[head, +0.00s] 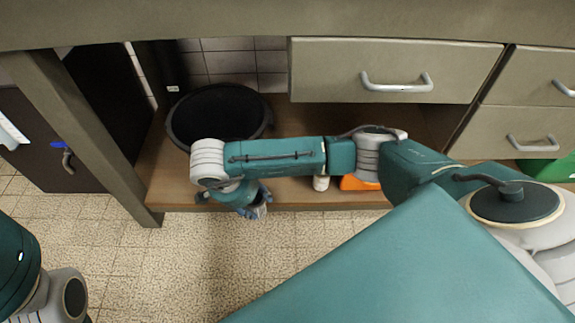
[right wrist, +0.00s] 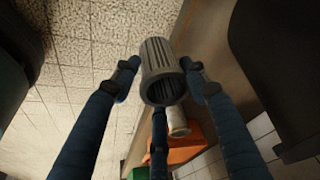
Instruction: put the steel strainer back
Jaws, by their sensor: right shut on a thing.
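The steel strainer (right wrist: 158,58) is a grey, ribbed, hollow cylinder in the right wrist view, its dark open end towards the camera. My right gripper (right wrist: 160,76) is shut on it, with blue fingers around its sides. In the head view my right gripper (head: 256,208) hangs by the front edge of the low wooden shelf (head: 180,189). The strainer is mostly hidden there by the gripper and arm. Of my left arm only a part shows at the lower left of the head view; its gripper is out of view.
A large round black tub (head: 220,112) stands on the shelf behind my right arm. A pale cylinder (head: 321,183) and an orange object (head: 358,183) are near the shelf's front edge, right of the gripper. Drawers (head: 395,75) hang above. The tiled floor (head: 150,260) in front is clear.

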